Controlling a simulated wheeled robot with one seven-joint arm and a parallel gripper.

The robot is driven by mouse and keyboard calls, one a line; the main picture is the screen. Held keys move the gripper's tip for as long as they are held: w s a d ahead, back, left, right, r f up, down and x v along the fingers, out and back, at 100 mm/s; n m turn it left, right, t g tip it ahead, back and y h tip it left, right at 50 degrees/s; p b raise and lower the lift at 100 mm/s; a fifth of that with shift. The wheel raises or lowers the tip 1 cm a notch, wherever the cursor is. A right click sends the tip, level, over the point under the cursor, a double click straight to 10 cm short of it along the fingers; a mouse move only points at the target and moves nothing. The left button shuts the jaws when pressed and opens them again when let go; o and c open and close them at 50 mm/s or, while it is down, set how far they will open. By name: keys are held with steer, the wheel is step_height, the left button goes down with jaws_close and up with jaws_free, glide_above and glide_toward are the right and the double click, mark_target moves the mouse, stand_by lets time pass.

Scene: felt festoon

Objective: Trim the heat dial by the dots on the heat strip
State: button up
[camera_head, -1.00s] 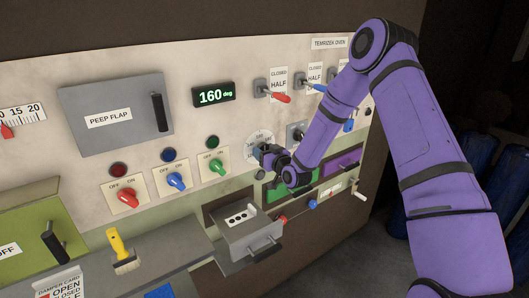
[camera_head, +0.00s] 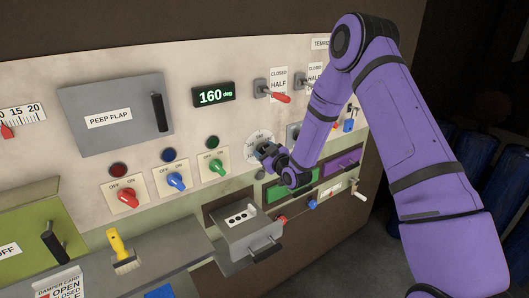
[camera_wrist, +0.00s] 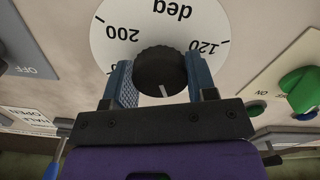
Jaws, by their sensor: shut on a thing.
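The heat dial is a dark ribbed knob (camera_wrist: 160,70) on a round white scale plate (camera_wrist: 118,35) marked deg, 120 and 200, which appears upside down in the wrist view. A pale pointer line on the knob points toward the bottom of that view. My gripper (camera_wrist: 160,85) is shut on the knob, one blue finger on each side. In the head view my gripper (camera_head: 268,155) hides most of the dial, and its white plate (camera_head: 256,143) shows at the edge. A white strip with several dark dots (camera_head: 240,217) lies on a grey box; I cannot read a name on it.
A display (camera_head: 213,95) reads 160 deg. Red, blue and green switches (camera_head: 217,166) sit left of the dial. Levers (camera_head: 279,97) stand above right. The grey box (camera_head: 250,238) juts out below, and a yellow brush (camera_head: 121,249) stands on the ledge.

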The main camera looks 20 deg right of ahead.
steer(key=n, duration=0.6)
steer(key=shift+n, duration=0.3)
stand_by(0.5)
steer(key=o, duration=0.9)
steer(key=shift+s+d, duration=0.1)
steer(key=v, duration=1)
steer(key=shift+s+d, duration=0.1)
steer(key=shift+s, duration=0.2)
steer(key=shift+r, duration=0.1)
